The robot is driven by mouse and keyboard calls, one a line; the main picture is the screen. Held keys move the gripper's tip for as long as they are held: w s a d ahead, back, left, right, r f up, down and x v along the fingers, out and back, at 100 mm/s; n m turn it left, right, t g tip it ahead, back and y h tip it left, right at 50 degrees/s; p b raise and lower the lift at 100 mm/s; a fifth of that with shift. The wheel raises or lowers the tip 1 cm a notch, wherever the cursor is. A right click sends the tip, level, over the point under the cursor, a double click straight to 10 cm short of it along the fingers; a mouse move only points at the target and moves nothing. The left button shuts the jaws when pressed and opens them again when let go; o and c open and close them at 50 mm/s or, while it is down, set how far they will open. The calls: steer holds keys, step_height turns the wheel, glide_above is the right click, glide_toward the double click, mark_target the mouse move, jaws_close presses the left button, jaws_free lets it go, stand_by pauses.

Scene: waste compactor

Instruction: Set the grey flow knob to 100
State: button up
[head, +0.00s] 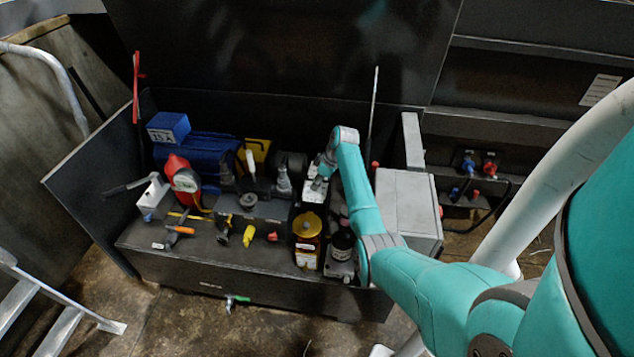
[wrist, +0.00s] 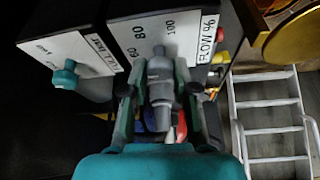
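The grey flow knob (wrist: 160,70) is in the middle of the wrist view, on the white dial plate (wrist: 205,24) marked FLOW %, with 60, 80 and 100 printed around it. Its upper end lies near the 80 and 100 marks; the exact reading is not clear. My gripper (wrist: 160,85) has one teal finger on each side of the knob, tips close against it, and appears shut on it. In the head view my gripper (head: 322,180) reaches down to the light-topped valve block (head: 315,194), and the knob is hidden there.
A teal knob (wrist: 65,75) sits left of the dial on another white plate. A yellow-capped filter (head: 307,226) and a dark bottle (head: 342,240) stand close in front of the block.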

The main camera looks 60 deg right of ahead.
jaws_close()
steer(key=m, duration=0.1)
steer(key=m+h, duration=0.1)
steer(key=m, duration=0.1)
steer(key=m+h, duration=0.1)
steer(key=m, duration=0.1)
steer(key=shift+a, duration=0.25)
steer(key=m+h, duration=0.1)
steer(key=m, duration=0.2)
steer(key=m+g+h, duration=0.1)
steer(key=m, duration=0.2)
steer(key=shift+w+a+m, duration=0.1)
steer(key=shift+m, duration=0.2)
steer(key=m+g, duration=0.1)
steer(key=m, duration=0.2)
steer(key=m+g+h, duration=0.1)
steer(key=m, duration=0.2)
steer(key=shift+w, duration=0.1)
steer(key=m+g, duration=0.1)
steer(key=m, duration=0.2)
steer(key=m+g, duration=0.1)
steer(key=m, duration=0.2)
steer(key=shift+w, duration=0.15)
steer(key=shift+m, duration=0.3)
steer(key=shift+a, duration=0.1)
